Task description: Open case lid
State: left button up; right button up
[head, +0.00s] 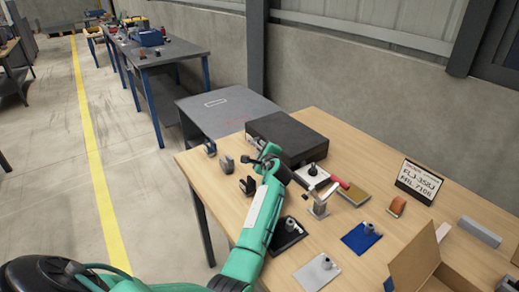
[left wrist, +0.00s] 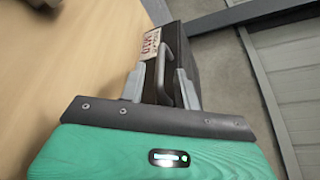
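The dark case (head: 288,136) lies on the wooden table with its lid shut, near the wall side. In the left wrist view the case (left wrist: 200,50) shows a grey handle (left wrist: 162,65) and a red-and-white label (left wrist: 150,43). My left gripper (head: 262,162) is at the near side of the case. In the left wrist view its fingers (left wrist: 161,86) are spread apart, with the handle between or just beyond them. I cannot tell if they touch it. My right gripper is not in view.
The wooden table (head: 205,178) also holds a blue plate (head: 361,238), a white plate (head: 317,272), a black plate (head: 291,233), a sign (head: 419,181) and an open cardboard box (head: 418,262). A grey table (head: 222,108) stands behind the case.

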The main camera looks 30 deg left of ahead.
pick_arm(q)
jog(key=shift+x, duration=1)
grip_shut()
